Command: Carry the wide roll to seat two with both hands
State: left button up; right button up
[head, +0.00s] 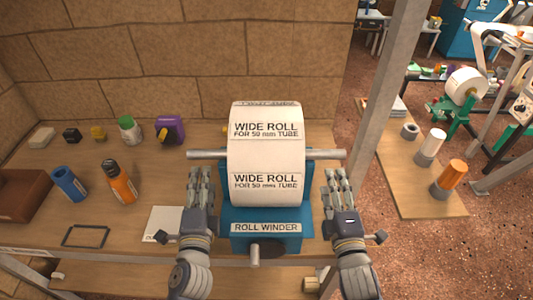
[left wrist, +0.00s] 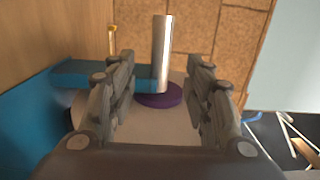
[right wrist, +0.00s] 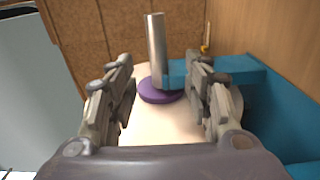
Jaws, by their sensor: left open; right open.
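The wide roll (head: 266,150) is a white paper roll printed "WIDE ROLL FOR 50 mm TUBE". It sits in the blue roll winder (head: 265,228) on the bench, with a metal bar (head: 325,154) sticking out at both ends. My left gripper (head: 201,178) is open beside the roll's left end. My right gripper (head: 338,178) is open beside its right end. In the left wrist view the metal bar (left wrist: 162,50) and a purple plug (left wrist: 160,98) show beyond the open fingers. The right wrist view shows the bar (right wrist: 155,50) and a purple plug (right wrist: 160,92) likewise. I cannot make out seat two.
Bottles, including an orange one (head: 121,182) and a blue cup (head: 69,183), stand left on the bench. A grey post (head: 389,95) rises at right. A side table (head: 425,195) holds white and orange cylinders. A green stand (head: 452,108) carries another white roll (head: 467,85).

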aim_at(208, 157)
pick_arm(q)
jog(key=shift+d+r, duration=0.1)
jog(key=shift+d, duration=0.05)
pick_arm(e)
jog(key=shift+r, duration=0.15)
pick_arm(q)
jog(key=w, duration=1.1)
jog(key=shift+a, duration=0.4)
pick_arm(e)
jog(key=w, duration=1.1)
jog(key=shift+a, duration=0.4)
pick_arm(q)
jog(key=shift+s, duration=0.1)
pick_arm(e)
jog(key=shift+s, duration=0.1)
pick_arm(q)
grip_shut()
pick_arm(e)
grip_shut()
pick_arm(q)
jog(key=shift+r, duration=0.25)
pick_arm(e)
jog(key=shift+r, duration=0.25)
